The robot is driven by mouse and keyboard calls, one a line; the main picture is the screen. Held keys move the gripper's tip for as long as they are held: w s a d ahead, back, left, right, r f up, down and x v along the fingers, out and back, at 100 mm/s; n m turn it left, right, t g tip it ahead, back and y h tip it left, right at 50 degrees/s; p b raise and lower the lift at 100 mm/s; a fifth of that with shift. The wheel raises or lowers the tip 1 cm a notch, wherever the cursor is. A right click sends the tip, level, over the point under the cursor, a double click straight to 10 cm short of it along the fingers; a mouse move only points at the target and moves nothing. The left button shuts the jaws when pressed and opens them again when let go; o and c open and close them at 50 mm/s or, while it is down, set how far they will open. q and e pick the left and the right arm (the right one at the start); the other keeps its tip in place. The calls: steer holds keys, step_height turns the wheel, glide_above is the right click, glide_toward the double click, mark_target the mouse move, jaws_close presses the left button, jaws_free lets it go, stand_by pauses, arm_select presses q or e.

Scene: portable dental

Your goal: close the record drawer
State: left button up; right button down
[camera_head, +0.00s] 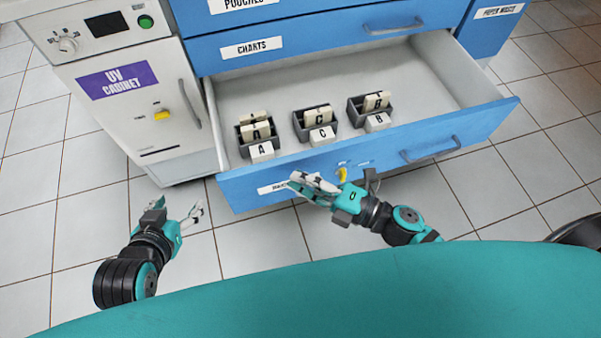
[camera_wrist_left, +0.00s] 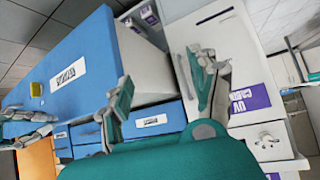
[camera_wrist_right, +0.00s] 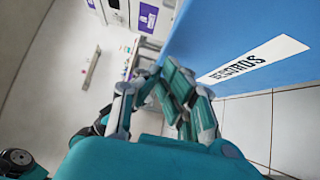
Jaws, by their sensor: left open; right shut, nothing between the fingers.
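The record drawer is a blue-fronted drawer (camera_head: 430,135) with a white interior, pulled well out of the cabinet. Its "RECORDS" label (camera_wrist_right: 255,60) shows in the right wrist view and is partly covered in the head view. My right gripper (camera_head: 305,185) is shut and empty at the drawer's front panel, by the label; I cannot tell whether it touches. My left gripper (camera_head: 192,216) is open and empty, left of the drawer's front left corner and in front of the UV cabinet. The left wrist view shows the drawer front (camera_wrist_left: 75,50) left of that gripper's spread fingers (camera_wrist_left: 160,90).
Three grey card boxes, A (camera_head: 261,152), C (camera_head: 322,135) and B (camera_head: 377,121), stand inside the drawer. The white UV cabinet (camera_head: 130,110) stands left. The closed charts drawer (camera_head: 310,38) is above.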

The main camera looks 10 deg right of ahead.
arm_select(q)
steer(key=shift+w+d+r, duration=0.1)
steer(key=shift+w+r, duration=0.1)
steer(key=shift+w, duration=0.05)
arm_select(e)
steer(key=shift+w, duration=0.7)
steer(key=shift+w, duration=0.15)
